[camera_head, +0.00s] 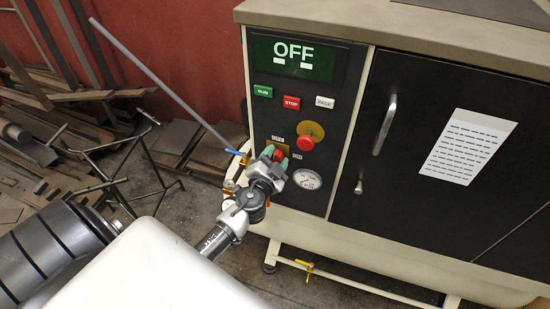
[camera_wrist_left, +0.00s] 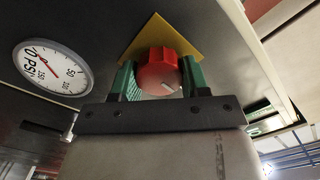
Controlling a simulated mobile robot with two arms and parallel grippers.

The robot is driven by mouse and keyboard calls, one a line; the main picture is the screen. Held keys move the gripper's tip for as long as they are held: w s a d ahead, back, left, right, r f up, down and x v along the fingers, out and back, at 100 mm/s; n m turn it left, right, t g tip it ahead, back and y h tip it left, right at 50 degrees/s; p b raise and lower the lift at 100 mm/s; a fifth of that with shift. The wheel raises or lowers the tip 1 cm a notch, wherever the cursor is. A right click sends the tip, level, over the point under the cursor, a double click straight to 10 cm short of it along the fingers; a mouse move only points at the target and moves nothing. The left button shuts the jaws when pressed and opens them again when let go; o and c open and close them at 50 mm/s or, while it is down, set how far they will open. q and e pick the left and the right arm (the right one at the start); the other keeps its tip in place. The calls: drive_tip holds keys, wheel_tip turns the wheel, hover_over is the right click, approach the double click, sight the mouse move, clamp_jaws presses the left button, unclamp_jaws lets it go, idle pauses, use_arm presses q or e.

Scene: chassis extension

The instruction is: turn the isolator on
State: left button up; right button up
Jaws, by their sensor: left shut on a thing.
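The isolator is a red rotary knob (camera_wrist_left: 160,72) on a yellow plate (camera_wrist_left: 158,36) on the black control panel (camera_head: 340,70). In the head view the red knob (camera_head: 278,155) is partly hidden by my left gripper (camera_head: 272,163). In the left wrist view the green finger pads of my left gripper (camera_wrist_left: 157,82) stand on both sides of the knob, shut on it. A pale mark on the knob face points at a slant. The display (camera_head: 294,58) above reads OFF. My right gripper is not in view.
Above the knob are a green RUN button (camera_head: 263,91), a red STOP button (camera_head: 291,103) and a red mushroom button (camera_head: 306,142). A round gauge (camera_head: 308,179) sits close by, lower right.

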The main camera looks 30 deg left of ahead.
use_arm(q)
drive_tip(key=m+b, duration=0.1)
drive_tip(key=m, duration=0.3)
drive_tip(key=shift+f, duration=0.15)
drive_tip(key=m, duration=0.4)
drive_tip(key=shift+d+m, duration=0.1)
drive_tip(key=shift+m, duration=0.2)
drive_tip(key=m, duration=0.4)
drive_tip(key=shift+f+m, duration=0.15)
drive_tip(key=shift+m, duration=1.95)
drive_tip(key=shift+f, duration=0.1)
drive_tip(key=o, duration=0.9)
